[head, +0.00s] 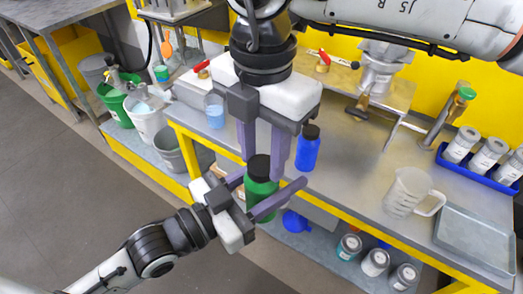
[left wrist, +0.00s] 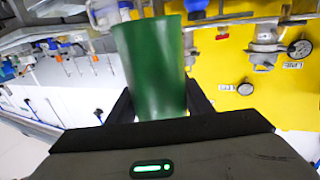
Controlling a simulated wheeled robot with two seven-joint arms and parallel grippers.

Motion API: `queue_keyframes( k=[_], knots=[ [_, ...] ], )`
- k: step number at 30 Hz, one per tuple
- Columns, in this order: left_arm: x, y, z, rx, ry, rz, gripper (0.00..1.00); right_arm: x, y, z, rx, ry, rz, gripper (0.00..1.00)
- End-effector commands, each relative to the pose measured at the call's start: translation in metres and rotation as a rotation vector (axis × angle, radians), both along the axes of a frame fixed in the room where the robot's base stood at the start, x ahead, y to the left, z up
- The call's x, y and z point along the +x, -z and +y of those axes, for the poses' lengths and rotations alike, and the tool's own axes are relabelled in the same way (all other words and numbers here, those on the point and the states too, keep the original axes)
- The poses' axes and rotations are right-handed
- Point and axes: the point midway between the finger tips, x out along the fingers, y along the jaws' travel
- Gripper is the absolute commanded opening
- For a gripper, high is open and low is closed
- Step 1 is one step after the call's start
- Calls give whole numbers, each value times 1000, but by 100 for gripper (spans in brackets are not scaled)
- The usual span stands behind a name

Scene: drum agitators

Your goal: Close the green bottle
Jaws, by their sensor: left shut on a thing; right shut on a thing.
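The green bottle (head: 261,192) is held upright, clear of the bench, in front of its edge in the head view. My left gripper (head: 272,186) comes in from the lower left and is shut on its body. A black cap (head: 259,166) is at the bottle's top, in line with it; I cannot tell how tightly it sits. My right gripper (head: 263,163) points down from above, shut on the cap with a finger on each side. In the left wrist view the green body (left wrist: 155,70) stands between my left fingers; the cap does not show there.
A blue bottle with a black cap (head: 307,150) stands on the bench close to the right of my right gripper. A clear jug (head: 408,192), a metal tray (head: 472,240) and a blue rack of jars (head: 478,172) are further right. Buckets (head: 146,118) stand at left.

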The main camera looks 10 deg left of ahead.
Motion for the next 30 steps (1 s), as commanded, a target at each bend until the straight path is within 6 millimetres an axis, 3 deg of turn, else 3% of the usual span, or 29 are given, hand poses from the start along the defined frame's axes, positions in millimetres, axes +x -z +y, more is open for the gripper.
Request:
queue_keyframes(
  k=[6, 12, 18, 26, 27, 30],
  knots=[
    [0, 0, 0, 0, 0, 0, 0, 0, -1, -1, 1, 500, -5, 15],
    [0, 0, 0, 0, 0, 0, 0, -1, 0, -2, 2, 895, -4, 15],
    [0, 0, 0, 1, 0, 1, 0, -2, 0, -2, 2, 1063, -3, 15],
    [0, 0, 0, 1, 0, 1, 0, -2, 0, -2, 2, 1070, -3, 15],
    [0, 0, 0, 1, 0, 1, 0, -2, 0, -2, 2, 1070, -3, 37],
    [0, 0, 0, 1, 0, 1, 0, -2, 0, -2, 2, 1069, -3, 54]
  ],
)
